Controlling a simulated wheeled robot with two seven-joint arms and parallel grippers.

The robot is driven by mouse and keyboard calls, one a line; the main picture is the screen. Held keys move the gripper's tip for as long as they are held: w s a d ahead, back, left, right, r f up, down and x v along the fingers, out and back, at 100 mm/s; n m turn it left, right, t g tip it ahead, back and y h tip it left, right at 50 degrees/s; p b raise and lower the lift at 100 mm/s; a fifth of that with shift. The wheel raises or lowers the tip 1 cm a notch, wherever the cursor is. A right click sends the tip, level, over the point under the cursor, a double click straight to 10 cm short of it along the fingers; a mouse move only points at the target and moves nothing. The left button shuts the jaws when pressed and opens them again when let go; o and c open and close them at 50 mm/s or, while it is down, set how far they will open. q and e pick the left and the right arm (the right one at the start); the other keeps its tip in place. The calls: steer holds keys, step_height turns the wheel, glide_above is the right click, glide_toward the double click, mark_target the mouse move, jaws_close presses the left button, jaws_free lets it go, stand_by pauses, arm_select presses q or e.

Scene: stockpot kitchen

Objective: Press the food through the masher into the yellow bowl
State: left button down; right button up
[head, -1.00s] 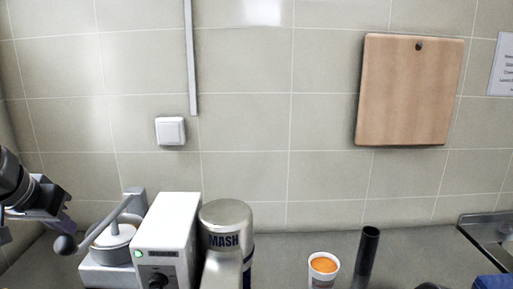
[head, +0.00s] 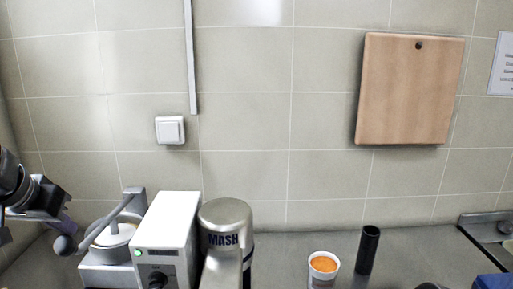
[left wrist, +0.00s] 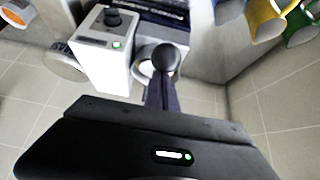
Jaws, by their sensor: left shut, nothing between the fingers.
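The masher (head: 226,240), a silver rounded body marked MASH, stands at the bottom centre-left of the head view; its lower part is cut off. A small white cup (head: 322,266) of orange food stands to its right. A black tube (head: 368,250) stands upright beside the cup. My left gripper (head: 68,223) is at the far left, shut and empty, close by the dark ball knob (head: 64,245) of a grey lever. In the left wrist view its fingers (left wrist: 160,92) point at the knob (left wrist: 165,60); contact cannot be told. A yellow container (left wrist: 264,16) shows at the top right there. My right gripper is out of view.
A white control box (head: 168,235) with a green light stands between the lever device (head: 110,250) and the masher. A wooden board (head: 410,90) hangs on the tiled wall. A metal sink edge (head: 485,220) is at the right. Counter is clear between masher and cup.

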mark_target(63, 237)
arm_select(q)
steer(key=shift+f+b, duration=1.5)
steer(key=shift+f, duration=0.4)
stand_by(1.9)
steer(key=shift+r, duration=0.1)
stand_by(4.2)
